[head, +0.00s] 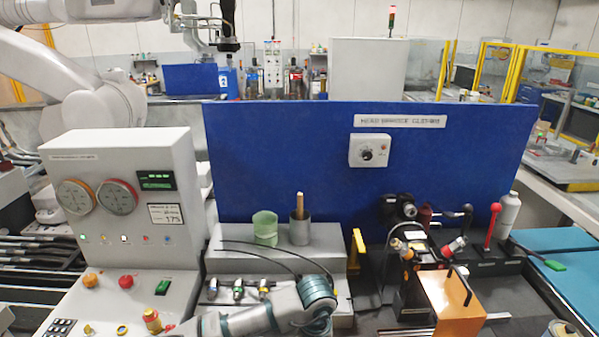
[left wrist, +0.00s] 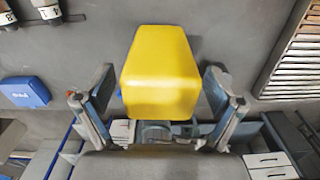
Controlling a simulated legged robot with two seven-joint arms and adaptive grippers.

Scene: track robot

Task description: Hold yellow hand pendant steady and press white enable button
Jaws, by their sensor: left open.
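A plain yellow block-like body (left wrist: 160,75), apparently the yellow hand pendant, fills the middle of the left wrist view. My left gripper (left wrist: 157,88) is open, with one finger on each side of it. Gaps show between the fingers and the yellow sides, so it is not clasped. No white enable button shows on the visible yellow faces. In the head view one of my arms (head: 316,296) crosses the bottom middle, and no gripper fingers can be made out there. A narrow yellow part (head: 357,250) stands beside the grey step; I cannot tell whether it is the pendant.
A white control panel (head: 120,190) with gauges and buttons stands at left. A green cup (head: 265,228) and a grey cup (head: 301,229) stand on a grey step (head: 235,263). An orange box (head: 451,303) and black fixtures crowd the right. A blue board (head: 270,150) closes the back.

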